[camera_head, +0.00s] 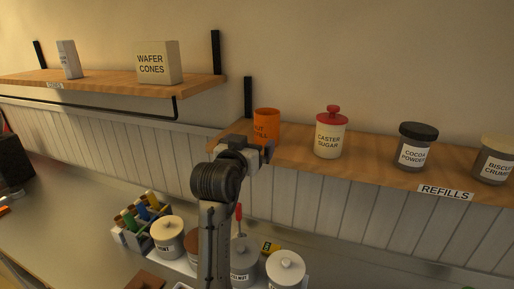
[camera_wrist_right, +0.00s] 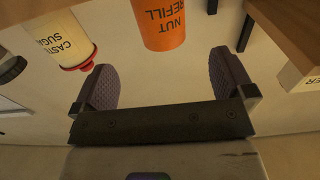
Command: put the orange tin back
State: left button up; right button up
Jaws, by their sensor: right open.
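The orange tin (camera_head: 267,122), with a dark label, stands upright at the left end of the refills shelf (camera_head: 372,165). It also shows in the right wrist view (camera_wrist_right: 160,22), upside down and reading "NUT REFILL", beyond the open fingers. My right gripper (camera_head: 255,153) is at the shelf's front edge, just before the tin, and hides part of its lower side. In the right wrist view my right gripper (camera_wrist_right: 164,85) is open with nothing between its fingers. My left gripper is not seen.
On the same shelf stand caster sugar (camera_head: 330,135), cocoa powder (camera_head: 415,147) and biscuit crumb (camera_head: 494,160). Another shelf (camera_head: 110,86) at left holds wafer cones (camera_head: 158,63). Lidded wells, including one pale-lidded (camera_head: 286,270), and a rack (camera_head: 143,222) are below on the counter.

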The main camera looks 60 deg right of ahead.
jog(key=shift+s+a, duration=0.1)
jog(key=shift+a, duration=0.25)
jog(key=shift+f, duration=0.1)
jog(key=s+a+f+n+t+y, duration=0.1)
jog(key=a+f+n+t+y, duration=0.2)
jog(key=f, duration=0.8)
jog(key=s+a+f+n+y, duration=0.25)
jog(key=a+f+n, duration=0.25)
jog(key=f, duration=0.6)
jog(key=s+a+f+n+t+y, duration=0.1)
jog(key=a+f+n+t+y, duration=0.2)
jog(key=f, duration=0.8)
jog(key=s+a+f+n+g+y, duration=0.2)
jog(key=s+a+f+y, duration=0.1)
jog(key=s+a+f, duration=0.2)
jog(key=s+a+f+n+g+y, duration=0.2)
jog(key=s+a+f+y, duration=0.1)
jog(key=s, duration=0.7)
jog(key=s+a+f+n+g+y, duration=0.2)
jog(key=s+a+f+y, duration=0.1)
jog(key=s+a+f, duration=0.3)
jog(key=shift+s+a+f, duration=0.35)
jog(key=shift+s+f, duration=0.4)
jog(key=shift+s, duration=0.05)
